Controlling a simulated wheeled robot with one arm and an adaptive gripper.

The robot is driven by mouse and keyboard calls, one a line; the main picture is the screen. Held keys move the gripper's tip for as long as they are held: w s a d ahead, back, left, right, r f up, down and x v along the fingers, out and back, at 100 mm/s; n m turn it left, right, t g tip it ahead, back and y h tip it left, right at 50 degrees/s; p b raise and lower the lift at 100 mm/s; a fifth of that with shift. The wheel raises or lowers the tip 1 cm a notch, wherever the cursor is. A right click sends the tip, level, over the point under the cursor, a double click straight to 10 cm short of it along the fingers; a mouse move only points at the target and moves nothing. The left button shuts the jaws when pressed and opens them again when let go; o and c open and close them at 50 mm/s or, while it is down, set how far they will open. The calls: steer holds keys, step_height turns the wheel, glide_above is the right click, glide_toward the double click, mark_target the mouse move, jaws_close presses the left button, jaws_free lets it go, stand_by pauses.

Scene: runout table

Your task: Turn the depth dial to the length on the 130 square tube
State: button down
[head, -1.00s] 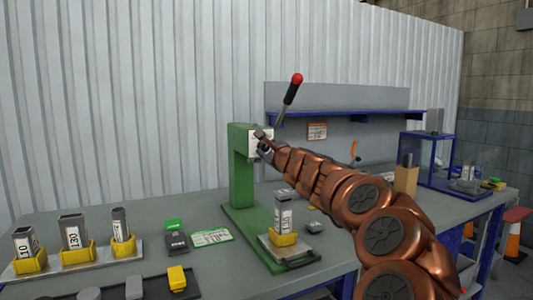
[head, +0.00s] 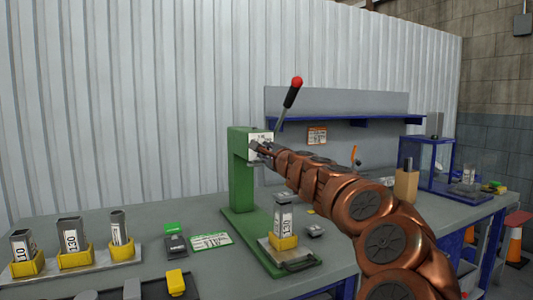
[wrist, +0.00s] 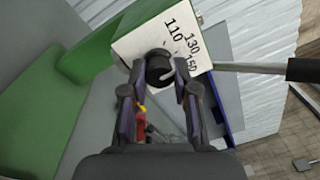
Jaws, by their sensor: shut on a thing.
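The depth dial (wrist: 158,66) is a black knob on the white face of the green press (head: 243,185). The numbers 110, 130 and 150 are printed beside it. My gripper (wrist: 159,76) is shut on the dial, one finger on each side; in the head view my gripper (head: 260,148) is at the press head. A pale mark shows on the knob, but I cannot tell surely which number it points to. A grey square tube (head: 283,214) with a white label stands upright in a yellow holder on the press base; its label seems to read 130, inverted.
Several labelled square tubes stand in yellow holders on a rack (head: 100,262) at the left, one marked 130 (head: 70,233). The press lever (head: 290,97) with its red knob rises above the head. A green-white card (head: 211,241) lies on the bench.

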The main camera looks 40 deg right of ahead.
steer(key=c, duration=0.9)
jaws_free()
steer(key=shift+s, duration=0.1)
steer(key=shift+v, duration=5.95)
